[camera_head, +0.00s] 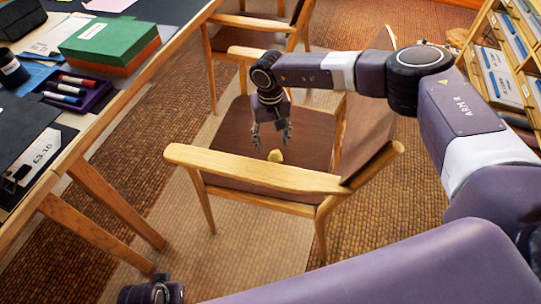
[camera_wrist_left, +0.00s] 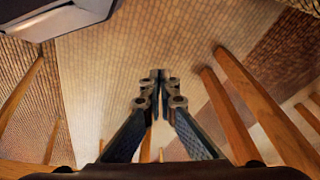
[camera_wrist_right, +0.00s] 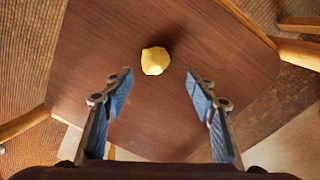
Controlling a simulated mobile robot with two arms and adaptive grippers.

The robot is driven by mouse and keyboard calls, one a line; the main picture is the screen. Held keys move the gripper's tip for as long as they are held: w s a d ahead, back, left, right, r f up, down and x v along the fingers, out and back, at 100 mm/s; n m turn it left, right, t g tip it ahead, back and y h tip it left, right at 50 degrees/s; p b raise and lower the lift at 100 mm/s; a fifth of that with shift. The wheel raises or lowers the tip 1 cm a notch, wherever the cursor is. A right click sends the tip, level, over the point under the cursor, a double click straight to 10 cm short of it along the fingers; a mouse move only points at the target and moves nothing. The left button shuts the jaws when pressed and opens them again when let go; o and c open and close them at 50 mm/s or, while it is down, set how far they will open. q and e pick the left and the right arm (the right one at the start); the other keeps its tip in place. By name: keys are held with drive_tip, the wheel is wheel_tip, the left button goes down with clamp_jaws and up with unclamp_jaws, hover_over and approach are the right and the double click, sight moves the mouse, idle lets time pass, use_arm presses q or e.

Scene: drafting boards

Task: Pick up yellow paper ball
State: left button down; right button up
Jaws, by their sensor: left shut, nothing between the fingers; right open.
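The yellow paper ball (camera_head: 276,156) lies on the brown seat of a wooden armchair (camera_head: 235,126). In the right wrist view the ball (camera_wrist_right: 155,61) sits on the seat (camera_wrist_right: 225,40), ahead of the fingertips and roughly between their lines. My right gripper (camera_head: 271,141) is open and empty, pointing down over the seat close to the ball. Its two blue-padded fingers also show in the right wrist view (camera_wrist_right: 158,78). My left gripper (camera_wrist_left: 158,76) is shut and empty over the floor, with table legs to its right. In the head view, only part of the left arm shows at the bottom.
The chair's wooden armrest (camera_head: 255,170) runs close in front of the ball and right gripper. A second chair (camera_head: 250,35) stands behind. A table at left holds a green box (camera_head: 108,40) and a pen tray (camera_head: 78,94). A shelf (camera_head: 505,60) stands at right.

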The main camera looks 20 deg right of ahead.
sight(276, 157)
drive_tip(key=f, duration=0.2)
drive_tip(key=shift+s+d+f, duration=0.2)
drive_tip(key=shift+d+f, duration=0.05)
drive_tip(key=shift+f, duration=0.15)
drive_tip(key=f, duration=0.4)
drive_tip(key=shift+s+d+f+b, duration=0.2)
drive_tip(key=shift+s+d+b, duration=0.1)
drive_tip(key=shift+s+b, duration=0.1)
drive_tip(key=shift+f, duration=0.25)
use_arm(q)
drive_tip(key=shift+w+r, duration=0.1)
drive_tip(key=shift+r, duration=1.35)
use_arm(e)
drive_tip(key=c, duration=0.8)
